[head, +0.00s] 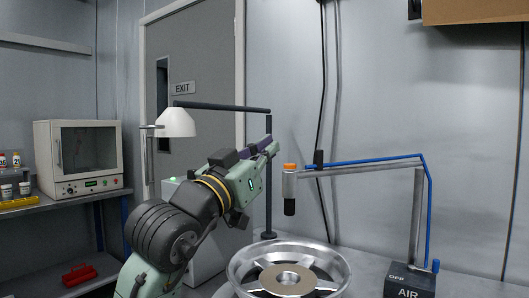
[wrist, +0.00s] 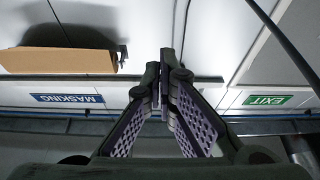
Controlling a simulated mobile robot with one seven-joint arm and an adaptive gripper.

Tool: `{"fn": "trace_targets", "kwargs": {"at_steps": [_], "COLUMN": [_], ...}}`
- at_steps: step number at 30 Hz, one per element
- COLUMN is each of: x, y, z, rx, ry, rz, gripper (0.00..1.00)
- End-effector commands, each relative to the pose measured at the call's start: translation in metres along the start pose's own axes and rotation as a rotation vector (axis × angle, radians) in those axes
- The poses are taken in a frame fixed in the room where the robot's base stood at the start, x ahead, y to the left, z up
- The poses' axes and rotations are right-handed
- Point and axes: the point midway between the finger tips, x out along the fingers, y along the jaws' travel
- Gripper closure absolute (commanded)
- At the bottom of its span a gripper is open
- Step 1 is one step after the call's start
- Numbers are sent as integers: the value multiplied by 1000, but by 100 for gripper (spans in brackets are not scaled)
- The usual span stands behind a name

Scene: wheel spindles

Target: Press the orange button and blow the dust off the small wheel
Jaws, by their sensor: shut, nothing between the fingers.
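The orange button (head: 289,167) tops a pale cylinder with a dark nozzle (head: 289,207), hanging at the left end of a grey arm with a blue hose. I cannot make out dust. My gripper (head: 275,147) is shut and empty, just left of the orange button and slightly higher, apart from it. In the wrist view my gripper (wrist: 165,62) shows its fingers together, pointing towards the wall and ceiling; button and wheel are out of that view.
The air stand rises from a dark box (head: 408,279) marked AIR and OFF at right. A dark post (head: 268,190) with a crossbar stands behind my gripper, near a white lamp (head: 176,122). A shelf at left holds an oven-like box (head: 80,158) and bottles.

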Motion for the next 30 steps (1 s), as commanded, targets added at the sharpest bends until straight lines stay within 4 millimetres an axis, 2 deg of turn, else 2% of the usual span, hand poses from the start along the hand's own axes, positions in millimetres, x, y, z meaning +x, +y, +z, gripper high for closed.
{"fn": "trace_targets", "kwargs": {"at_steps": [3,9,12,16,30], "x": [29,70,59,54,51], "y": [1,1,-1,-1,0], "z": [-4,-4,17,30,38], "rx": [-1,0,-1,1,1], "ry": [-3,-2,-2,-1,1], "rz": [2,1,-3,-2,-1], "gripper": [100,100,100,100,100]}}
